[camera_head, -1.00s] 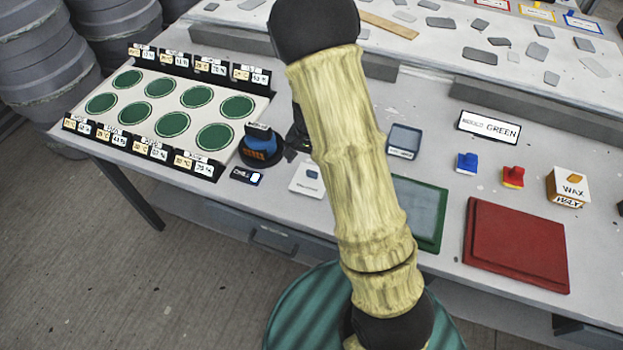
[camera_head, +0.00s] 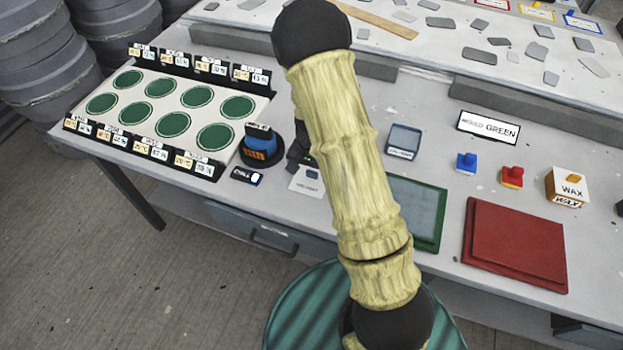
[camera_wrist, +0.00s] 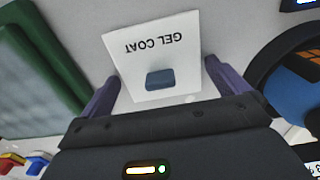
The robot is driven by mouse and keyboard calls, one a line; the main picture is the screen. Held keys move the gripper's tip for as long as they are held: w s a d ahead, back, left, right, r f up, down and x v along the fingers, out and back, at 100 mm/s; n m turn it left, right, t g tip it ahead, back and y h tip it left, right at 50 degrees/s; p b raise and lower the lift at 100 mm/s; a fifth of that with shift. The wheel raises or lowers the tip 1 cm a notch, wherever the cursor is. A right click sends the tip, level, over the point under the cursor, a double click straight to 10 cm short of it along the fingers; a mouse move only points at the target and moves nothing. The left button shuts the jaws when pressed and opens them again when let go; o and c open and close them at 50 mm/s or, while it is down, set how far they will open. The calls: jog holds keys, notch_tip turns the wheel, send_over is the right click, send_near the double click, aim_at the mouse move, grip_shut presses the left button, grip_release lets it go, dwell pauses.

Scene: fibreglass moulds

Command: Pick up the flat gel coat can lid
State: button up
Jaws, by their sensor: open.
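A flat white square piece marked GEL COAT (camera_wrist: 150,25) lies on the bench, upside down in the wrist view, with a small blue-grey block shape (camera_wrist: 160,79) on it. The same white piece (camera_head: 306,186) shows in the head view beside my arm, its upper part partly covered. I cannot tell whether the blue-grey shape is a separate part. My gripper (camera_wrist: 162,72) is open and empty, its purple fingers on either side of the white piece in the wrist view. In the head view the gripper is mostly hidden behind my arm.
A black round base with a blue device (camera_head: 262,145) stands close on the left. A green-framed panel (camera_head: 432,232) and a red panel (camera_head: 515,245) lie to the right. A white board with green discs (camera_head: 172,124) is at left. Bare bench shows around the small tray (camera_head: 404,140).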

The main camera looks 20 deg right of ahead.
aim_at(312, 172)
jog(key=c, duration=0.7)
jog(key=shift+r, duration=0.1)
notch_tip(312, 172, up, 10)
jog(key=shift+f, duration=0.1)
dwell(0.5)
jog(key=n+p, duration=0.2)
jog(key=p, duration=0.4)
jog(key=r+n+p, duration=0.1)
jog(key=n+p, duration=0.1)
jog(key=p, duration=0.5)
jog(key=n+p, duration=0.3)
jog(key=p, duration=0.3)
jog(key=shift+a+r, duration=0.1)
jog(key=shift+r, duration=0.15)
